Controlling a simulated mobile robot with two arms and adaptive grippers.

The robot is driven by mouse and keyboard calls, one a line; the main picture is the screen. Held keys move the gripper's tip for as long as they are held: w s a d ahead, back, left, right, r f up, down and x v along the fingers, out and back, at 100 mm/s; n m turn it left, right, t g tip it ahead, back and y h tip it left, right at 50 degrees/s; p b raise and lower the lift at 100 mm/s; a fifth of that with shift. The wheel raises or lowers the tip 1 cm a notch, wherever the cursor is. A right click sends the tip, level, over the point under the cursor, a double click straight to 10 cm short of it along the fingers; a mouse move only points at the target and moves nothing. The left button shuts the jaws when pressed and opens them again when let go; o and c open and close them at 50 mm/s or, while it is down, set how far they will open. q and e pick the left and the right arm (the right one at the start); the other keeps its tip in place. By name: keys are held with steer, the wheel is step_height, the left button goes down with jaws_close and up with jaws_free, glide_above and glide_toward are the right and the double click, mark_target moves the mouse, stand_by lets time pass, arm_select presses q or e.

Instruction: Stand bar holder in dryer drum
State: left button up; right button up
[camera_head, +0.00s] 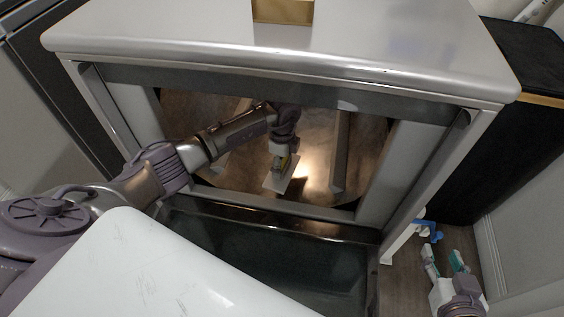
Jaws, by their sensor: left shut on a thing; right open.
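The dryer drum (318,165) shows through the wide front opening of the grey metal machine. My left arm reaches in through the opening, and my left gripper (284,163) points down inside the drum. It is shut on the bar holder (277,184), whose pale flat part shows just below the fingers; the rest is largely hidden by the gripper. I cannot tell whether the holder touches the drum floor. My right gripper (445,261) is open and empty outside the machine at the lower right, its two teal-tipped fingers apart.
The open door (270,262), with a dark glass panel, lies below the opening. A raised fin (341,150) stands in the drum right of my gripper. A tan box (283,11) sits on the machine top. A blue item (431,232) lies near my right gripper. A black cabinet (524,120) stands at right.

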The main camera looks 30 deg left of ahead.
arm_select(q)
steer(key=shift+f+b, duration=0.35)
steer(key=shift+f, duration=0.25)
steer(key=shift+f+b, duration=0.55)
steer(key=shift+f, duration=0.65)
arm_select(e)
steer(key=w+a+r+t+y, duration=0.1)
steer(key=w+a+r+t, duration=0.1)
steer(key=r+t, duration=0.3)
steer(key=shift+w+r+y, duration=0.4)
steer(key=shift+w+r, duration=0.2)
steer(key=shift+r, duration=1.1)
arm_select(q)
steer(key=shift+f, duration=0.1)
arm_select(e)
steer(key=shift+r+t, duration=0.2)
steer(key=shift+t, duration=0.2)
arm_select(q)
steer(key=shift+f+b, duration=0.65)
steer(key=shift+f, duration=0.05)
arm_select(e)
steer(key=shift+s+a+r+t+y, duration=0.1)
steer(key=shift+a+r+t+y, duration=0.1)
steer(key=shift+r+t, duration=0.6)
steer(key=shift+s+a+r+t+y, duration=0.15)
steer(key=shift+r+t, duration=0.35)
steer(key=shift+r, duration=0.6)
